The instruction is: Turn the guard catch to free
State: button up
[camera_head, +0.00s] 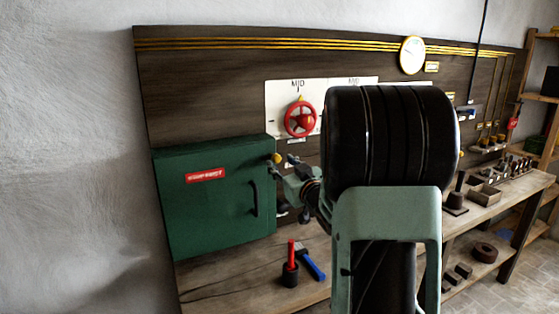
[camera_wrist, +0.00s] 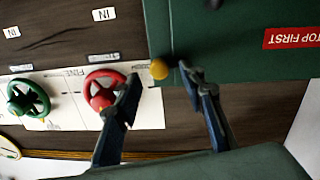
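The guard is a green box (camera_head: 215,205) with a red label and a dark handle, on the left of the board; its door looks shut. A yellow knob (camera_head: 276,158), which looks like the guard catch, sits at its upper right edge. It also shows in the wrist view (camera_wrist: 159,69), beside the green guard (camera_wrist: 230,55). My gripper (camera_wrist: 160,80) is open, with the knob seen between and just beyond its fingertips. I cannot tell whether a finger touches it. In the head view my gripper (camera_head: 279,176) is just below the knob, partly hidden by my arm.
A red handwheel (camera_head: 300,119) is close to the right of the knob; a green handwheel (camera_wrist: 28,97) shows in the wrist view. A red-handled tool (camera_head: 291,256) and a blue-handled tool (camera_head: 311,264) are on the bench below. My arm hides the board's middle.

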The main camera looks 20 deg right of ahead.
aim_at(270, 158)
jog(key=shift+w, duration=1.35)
jog(key=shift+c, duration=0.4)
grip_shut()
